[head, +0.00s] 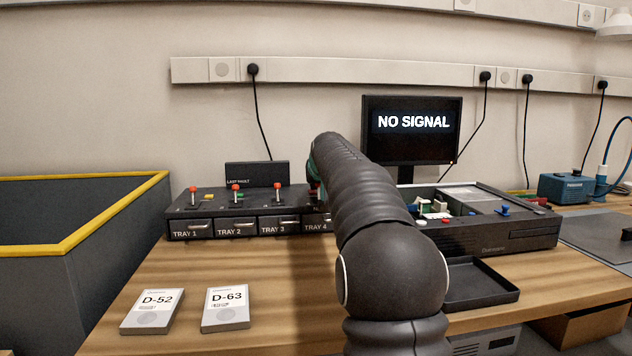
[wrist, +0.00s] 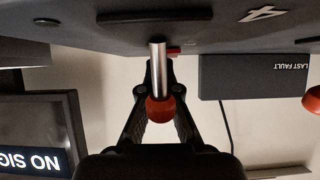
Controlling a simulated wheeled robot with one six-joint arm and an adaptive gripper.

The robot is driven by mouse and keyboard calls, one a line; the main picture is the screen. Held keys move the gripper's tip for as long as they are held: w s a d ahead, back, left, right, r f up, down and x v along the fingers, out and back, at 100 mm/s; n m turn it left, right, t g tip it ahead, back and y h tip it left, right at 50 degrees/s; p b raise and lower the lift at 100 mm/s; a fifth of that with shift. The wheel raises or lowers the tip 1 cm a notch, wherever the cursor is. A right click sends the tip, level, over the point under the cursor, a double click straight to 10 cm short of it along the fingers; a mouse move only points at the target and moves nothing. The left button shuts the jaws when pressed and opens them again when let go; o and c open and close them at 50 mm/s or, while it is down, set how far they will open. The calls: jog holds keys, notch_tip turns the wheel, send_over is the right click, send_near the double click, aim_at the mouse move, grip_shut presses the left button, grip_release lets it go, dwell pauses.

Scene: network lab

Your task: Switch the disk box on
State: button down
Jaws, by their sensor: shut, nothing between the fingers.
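The black disk box (head: 215,206) stands on the wooden desk, with trays labelled 1 to 4 along its front. Three red-tipped levers (head: 236,190) show on its top. A fourth lever (wrist: 157,55) with a red ball end shows in the upside-down wrist view, close to the number 4. My gripper (wrist: 158,76) is shut beside this lever, with its fingers on both sides of the red ball in the picture. Nothing is held; I cannot tell whether the fingers touch the lever. My arm hides the gripper and fourth lever in the head view.
A monitor (head: 412,128) reading NO SIGNAL stands behind an open equipment case (head: 500,235). A LAST FAULT display (head: 257,174) rises behind the disk box. Two cards, D-52 (head: 152,311) and D-63 (head: 226,307), and a black tray (head: 478,284) lie in front.

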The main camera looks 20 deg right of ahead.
jog(key=shift+f, duration=0.1)
jog(key=shift+w, duration=0.15)
jog(key=shift+w+d+r+p, duration=0.15)
jog(key=shift+w+r+p, duration=0.2)
jog(key=shift+p, duration=0.35)
jog(key=shift+w+f, duration=0.1)
jog(key=shift+w, duration=0.2)
